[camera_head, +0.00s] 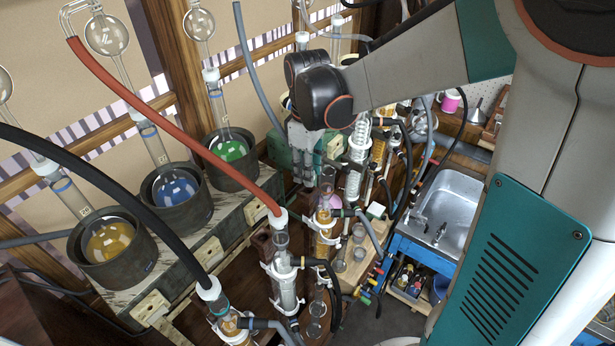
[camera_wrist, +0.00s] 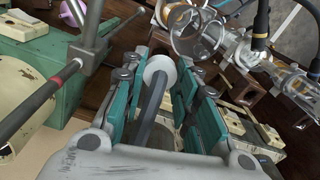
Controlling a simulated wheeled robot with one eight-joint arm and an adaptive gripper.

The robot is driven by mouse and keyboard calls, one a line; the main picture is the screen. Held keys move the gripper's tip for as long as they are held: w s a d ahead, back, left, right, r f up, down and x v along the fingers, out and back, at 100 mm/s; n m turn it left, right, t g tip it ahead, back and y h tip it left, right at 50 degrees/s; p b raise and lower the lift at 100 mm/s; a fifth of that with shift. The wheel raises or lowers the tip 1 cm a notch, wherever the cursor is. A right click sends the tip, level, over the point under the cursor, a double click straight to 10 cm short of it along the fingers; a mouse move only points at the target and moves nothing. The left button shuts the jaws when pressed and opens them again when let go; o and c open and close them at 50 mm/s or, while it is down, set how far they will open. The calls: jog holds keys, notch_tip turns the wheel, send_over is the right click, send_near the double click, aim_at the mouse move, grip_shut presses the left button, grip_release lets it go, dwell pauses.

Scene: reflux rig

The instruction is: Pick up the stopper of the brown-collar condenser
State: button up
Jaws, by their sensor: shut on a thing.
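My gripper (camera_wrist: 160,80) shows in the wrist view with its teal fingers on both sides of a white round stopper (camera_wrist: 158,66) and the grey tube (camera_wrist: 152,108) joined to it. The fingers are shut on this piece. In the head view my gripper (camera_head: 302,140) hangs below the black wrist joint, among the glassware in the middle. The stopper is hard to make out there. An amber-filled condenser (camera_head: 325,238) stands upright below the gripper. I cannot tell any condenser's brown collar for sure, nor whether the held stopper is clear of its glass.
Clear condensers (camera_head: 285,285) and hoses crowd the bench, including a red hose (camera_head: 160,125) and a black hose (camera_head: 120,205). Several flasks sit in dark heating pots (camera_head: 118,250) at the left. A sink (camera_head: 448,210) is at the right. Free room is narrow.

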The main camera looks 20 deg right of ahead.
notch_tip(320, 180, up, 16)
jog(key=shift+s+r, duration=0.15)
dwell(0.5)
notch_tip(320, 180, up, 4)
jog(key=shift+f+p, duration=0.25)
jog(key=shift+p, duration=0.8)
jog(key=shift+f, duration=0.1)
